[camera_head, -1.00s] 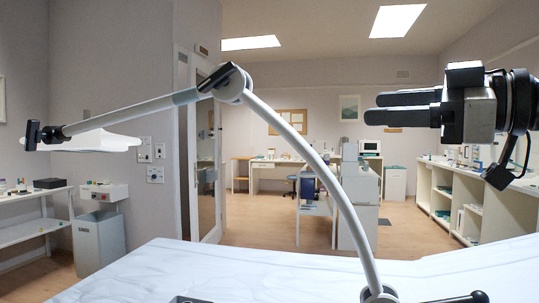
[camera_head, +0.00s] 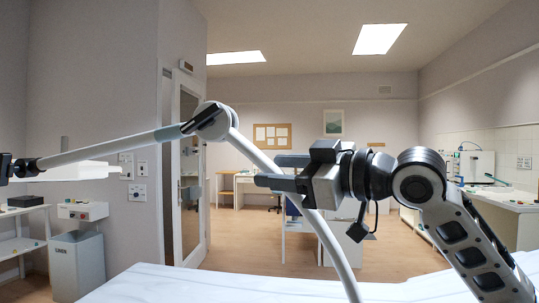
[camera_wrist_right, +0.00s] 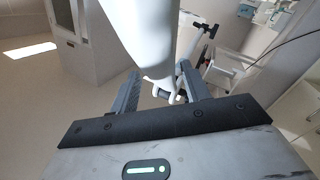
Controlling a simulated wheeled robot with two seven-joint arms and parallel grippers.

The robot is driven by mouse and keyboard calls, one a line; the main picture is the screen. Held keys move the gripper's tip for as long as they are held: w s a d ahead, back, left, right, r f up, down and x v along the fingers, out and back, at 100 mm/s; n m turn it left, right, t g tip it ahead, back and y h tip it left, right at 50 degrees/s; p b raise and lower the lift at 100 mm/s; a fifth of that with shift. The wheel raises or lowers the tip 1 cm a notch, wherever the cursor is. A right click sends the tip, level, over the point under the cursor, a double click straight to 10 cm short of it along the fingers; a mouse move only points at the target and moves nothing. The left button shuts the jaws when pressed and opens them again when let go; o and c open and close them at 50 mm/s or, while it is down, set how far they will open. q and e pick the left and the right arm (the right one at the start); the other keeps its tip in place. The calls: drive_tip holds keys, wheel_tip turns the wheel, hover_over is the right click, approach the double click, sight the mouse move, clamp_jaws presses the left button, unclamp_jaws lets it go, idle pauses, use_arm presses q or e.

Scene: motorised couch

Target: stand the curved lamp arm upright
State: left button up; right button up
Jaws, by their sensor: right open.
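The curved lamp arm (camera_head: 335,256) is a white tube rising from the couch and leaning left to a round joint (camera_head: 213,121). From that joint a straight white arm (camera_head: 105,149) slopes down left to a dark end piece (camera_head: 6,168). My right gripper (camera_head: 266,171) is open, its two dark fingers pointing left across the curved tube below the joint. In the right wrist view (camera_wrist_right: 158,78), a white tube (camera_wrist_right: 138,36) shows large and close between the fingers; contact cannot be told. The tube's base is out of the head view. My left gripper is not in view.
The white couch top (camera_head: 180,285) fills the bottom of the head view. A grey bin (camera_head: 78,262) and a side shelf stand at left. A white counter (camera_head: 505,205) stands at right, behind my right arm. The floor beyond the couch is open.

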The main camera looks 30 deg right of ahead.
drive_tip(key=shift+w+a+r, duration=0.1)
drive_tip(key=shift+w+a, duration=0.2)
drive_tip(key=shift+w, duration=0.25)
drive_tip(key=shift+w+a, duration=0.25)
drive_tip(key=shift+w, duration=0.2)
